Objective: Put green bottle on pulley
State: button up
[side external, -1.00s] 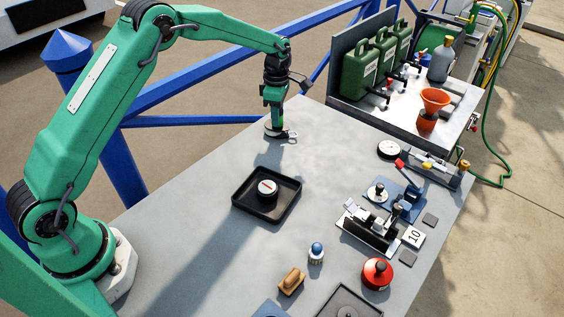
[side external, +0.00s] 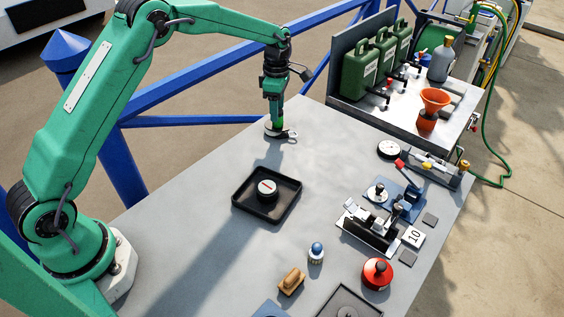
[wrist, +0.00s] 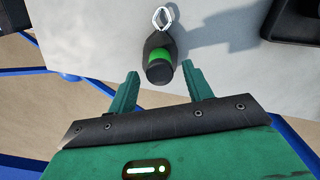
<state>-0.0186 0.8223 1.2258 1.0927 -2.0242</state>
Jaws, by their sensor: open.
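The green bottle (side external: 278,122) stands on the pulley (side external: 286,134) at the far edge of the grey table in the side view. In the wrist view, the bottle shows a black top and a green band (wrist: 159,57). The dark pulley and its silver shackle (wrist: 163,18) lie beneath and beyond it. My gripper (side external: 275,117) is over the bottle, pointing down. In the wrist view, my gripper (wrist: 160,68) is open, with one finger on each side of the bottle's top and visible gaps between. The bottle's base contact is partly hidden.
A black tray (side external: 240,207) holding a round dial (side external: 267,189) sits nearer on the table. Green canisters (side external: 360,70), an orange funnel (side external: 434,100) and a blue-based fitting (side external: 404,196) stand to the right. The table between pulley and tray is clear.

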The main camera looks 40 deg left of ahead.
notch_tip(320, 180, up, 10)
jog(key=shift+f, duration=0.25)
jog(key=shift+r, duration=0.1)
dwell(0.6)
jog(key=s+r+m+t, duration=0.2)
jog(key=s+r+m, duration=0.4)
jog(key=s, duration=0.3)
jog(key=s+r+m+t, duration=0.1)
jog(key=s+r+m, duration=0.55)
jog(key=s, duration=0.25)
jog(key=s+d+f+m+t, duration=0.1)
jog(key=s+f+m, duration=0.3)
jog(key=s+m, duration=0.7)
jog(key=s+t, duration=0.1)
jog(key=s, duration=0.6)
jog(key=shift+t, duration=0.3)
